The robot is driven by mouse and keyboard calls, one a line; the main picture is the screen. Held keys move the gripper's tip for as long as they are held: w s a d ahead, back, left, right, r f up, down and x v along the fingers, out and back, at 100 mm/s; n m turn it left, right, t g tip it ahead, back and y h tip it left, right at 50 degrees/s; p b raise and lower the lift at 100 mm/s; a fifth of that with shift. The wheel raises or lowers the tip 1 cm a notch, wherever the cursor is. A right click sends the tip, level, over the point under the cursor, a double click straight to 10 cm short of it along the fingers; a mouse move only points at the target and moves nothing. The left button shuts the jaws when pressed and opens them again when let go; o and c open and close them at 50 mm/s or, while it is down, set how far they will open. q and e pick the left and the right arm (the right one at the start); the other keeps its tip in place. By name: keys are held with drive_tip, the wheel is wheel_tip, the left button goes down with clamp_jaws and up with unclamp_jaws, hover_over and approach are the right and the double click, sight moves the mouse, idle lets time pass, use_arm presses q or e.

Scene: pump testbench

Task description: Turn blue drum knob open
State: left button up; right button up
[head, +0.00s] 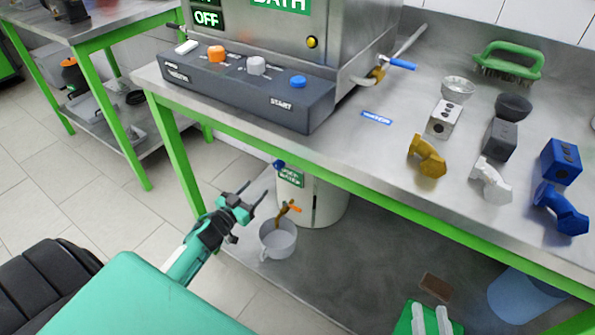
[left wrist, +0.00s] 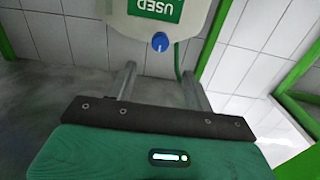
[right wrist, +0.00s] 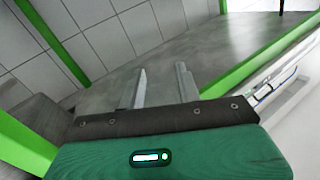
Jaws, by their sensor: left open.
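The white drum (head: 325,203) stands under the bench, with a green label and a blue knob (head: 279,164) at its upper left. In the left wrist view, the drum (left wrist: 194,22) appears upside down with its "USED" label, and the blue knob (left wrist: 160,42) lies ahead, between the lines of my fingers. My left gripper (head: 258,193) is open and empty, left of the drum, lower than the knob and apart from it. My right gripper (right wrist: 163,72) shows in the right wrist view, fingers apart and nothing between them.
A brass tap with an orange handle (head: 292,208) sits low on the drum above a grey-white pot (head: 278,240). The bench's green front rail (head: 370,195) runs overhead. A brown block (head: 435,287) and a blue bucket (head: 518,297) are on the right below the bench.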

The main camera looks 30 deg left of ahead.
use_arm(q)
drive_tip(key=b, duration=0.1)
approach(276, 167)
drive_tip(key=w, duration=0.7)
drive_tip(key=w+d+b, duration=0.1)
drive_tip(key=w, duration=0.1)
drive_tip(key=shift+w+r+b, duration=0.1)
drive_tip(key=shift+w+b, duration=0.2)
drive_tip(key=shift+w, duration=0.65)
drive_tip(key=shift+d, duration=0.1)
use_arm(e)
drive_tip(key=d+r+t, duration=0.3)
drive_tip(key=r+t, duration=0.5)
drive_tip(key=r, duration=0.4)
drive_tip(key=shift+w+d+r+y, duration=0.35)
drive_tip(key=shift+d+y, duration=0.05)
use_arm(q)
drive_tip(key=c, duration=1)
